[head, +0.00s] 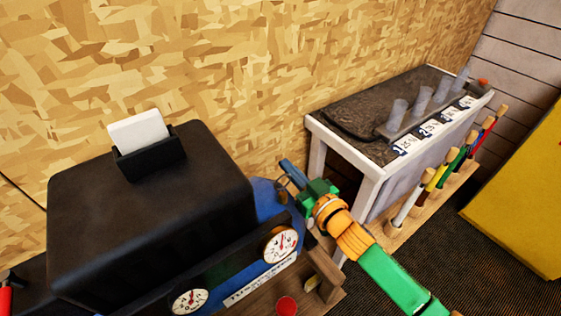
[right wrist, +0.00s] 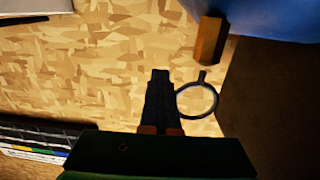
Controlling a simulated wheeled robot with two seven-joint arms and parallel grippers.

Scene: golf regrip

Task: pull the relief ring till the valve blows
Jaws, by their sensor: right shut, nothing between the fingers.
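The relief ring (right wrist: 197,100) is a thin dark ring in the right wrist view, hanging by a small stem below a brass hexagonal valve body (right wrist: 209,38). My right gripper (right wrist: 160,72) is shut and empty, its fingers just left of the ring. The ring's left edge lies close to the fingers; I cannot tell whether they touch. In the head view my right gripper (head: 288,168) is at the right end of the blue compressor tank (head: 266,200). The ring and valve cannot be made out there. My left gripper is not in view.
The compressor's black cover (head: 150,215) carries a card holder (head: 150,155). Two gauges, one right (head: 281,244) and one left (head: 190,301), and a red button (head: 287,305) face front. A white-framed bench (head: 345,150) stands right of my gripper, with a chipboard wall (head: 200,60) behind.

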